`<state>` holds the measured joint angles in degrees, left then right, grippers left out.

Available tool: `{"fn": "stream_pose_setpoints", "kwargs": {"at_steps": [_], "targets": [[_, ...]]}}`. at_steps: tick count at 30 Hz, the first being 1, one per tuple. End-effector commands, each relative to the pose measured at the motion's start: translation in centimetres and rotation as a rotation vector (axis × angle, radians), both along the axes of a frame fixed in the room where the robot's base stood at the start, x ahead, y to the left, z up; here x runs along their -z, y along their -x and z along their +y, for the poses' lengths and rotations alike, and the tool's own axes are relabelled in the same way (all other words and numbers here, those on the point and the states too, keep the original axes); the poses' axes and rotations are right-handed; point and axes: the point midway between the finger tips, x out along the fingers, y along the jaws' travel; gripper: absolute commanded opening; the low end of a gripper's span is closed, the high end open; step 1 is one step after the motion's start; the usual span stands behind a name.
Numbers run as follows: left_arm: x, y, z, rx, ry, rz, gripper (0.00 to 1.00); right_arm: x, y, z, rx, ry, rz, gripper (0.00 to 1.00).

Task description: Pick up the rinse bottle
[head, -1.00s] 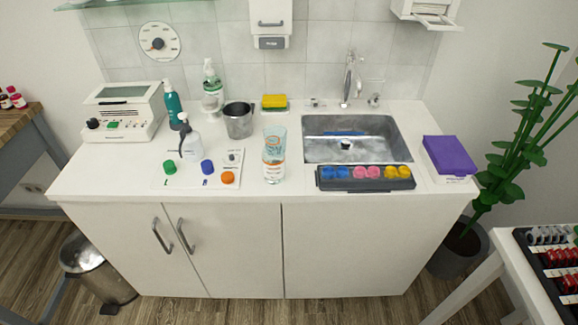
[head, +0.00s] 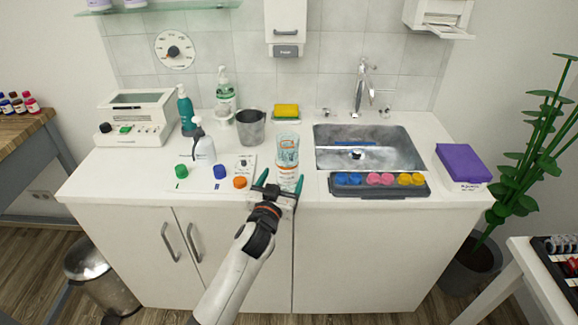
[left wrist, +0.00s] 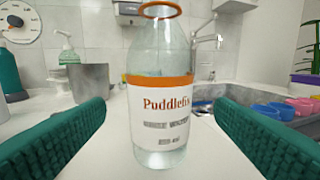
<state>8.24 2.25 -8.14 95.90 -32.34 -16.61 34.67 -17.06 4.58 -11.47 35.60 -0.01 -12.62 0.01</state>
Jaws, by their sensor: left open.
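The rinse bottle (head: 287,150) is clear with a white and orange label, and stands upright on the white counter, left of the sink. In the left wrist view the bottle (left wrist: 162,100) fills the middle, with an orange ring at its neck and "Puddlefix" on its label; the smaller print is hard to read. My left gripper (head: 281,182) is open at the counter's front edge, just in front of the bottle. Its green fingers (left wrist: 161,112) show left and right of the bottle in the wrist view, apart from it. My right gripper is not in view.
Left of the bottle are a metal jug (head: 251,128), a white spray bottle (head: 204,150) and an orange cap (head: 240,182). A dark tray (head: 345,191) of coloured pots lies to the right, before the sink (head: 325,157). A yellow sponge (head: 286,111) lies behind.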

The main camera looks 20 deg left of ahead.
Motion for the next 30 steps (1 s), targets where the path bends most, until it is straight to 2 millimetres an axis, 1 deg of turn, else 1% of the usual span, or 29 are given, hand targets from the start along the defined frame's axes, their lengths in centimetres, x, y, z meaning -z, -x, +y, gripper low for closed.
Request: {"fn": "stream_pose_setpoints", "kwargs": {"at_steps": [1, 2, 8, 13, 16, 20, 26, 27, 29, 30], "targets": [[-0.1, -0.8, 0.0, 0.000, 0.000, 0.000, 0.78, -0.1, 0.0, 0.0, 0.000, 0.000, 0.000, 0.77], [0.0, -1.1, 0.0, 0.000, 0.000, 0.001, 0.78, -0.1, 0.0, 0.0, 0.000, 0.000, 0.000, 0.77], [-0.2, -2.4, 0.0, 0.000, 0.000, 0.000, 0.78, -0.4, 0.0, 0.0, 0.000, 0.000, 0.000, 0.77], [-1.0, -5.0, 0.1, 0.000, -0.002, 0.001, 0.78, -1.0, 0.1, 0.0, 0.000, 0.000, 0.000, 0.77], [-0.7, -6.2, 0.1, 0.000, 0.000, 0.001, 0.78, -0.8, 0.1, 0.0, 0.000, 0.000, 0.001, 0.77], [-0.7, -7.0, 0.1, 0.000, 0.000, 0.002, 0.78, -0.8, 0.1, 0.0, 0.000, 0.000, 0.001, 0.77], [-0.6, -7.0, 0.1, 0.000, 0.001, 0.002, 0.78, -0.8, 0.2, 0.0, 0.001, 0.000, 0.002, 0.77], [-0.6, -7.0, 0.1, 0.000, 0.001, 0.002, 0.75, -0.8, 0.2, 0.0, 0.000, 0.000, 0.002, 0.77], [-0.6, -7.0, 0.1, 0.000, 0.001, 0.002, 0.65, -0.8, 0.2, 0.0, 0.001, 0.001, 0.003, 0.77], [-0.6, -7.0, 0.1, 0.000, 0.000, 0.002, 0.58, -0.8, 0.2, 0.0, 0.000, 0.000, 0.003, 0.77]]}}
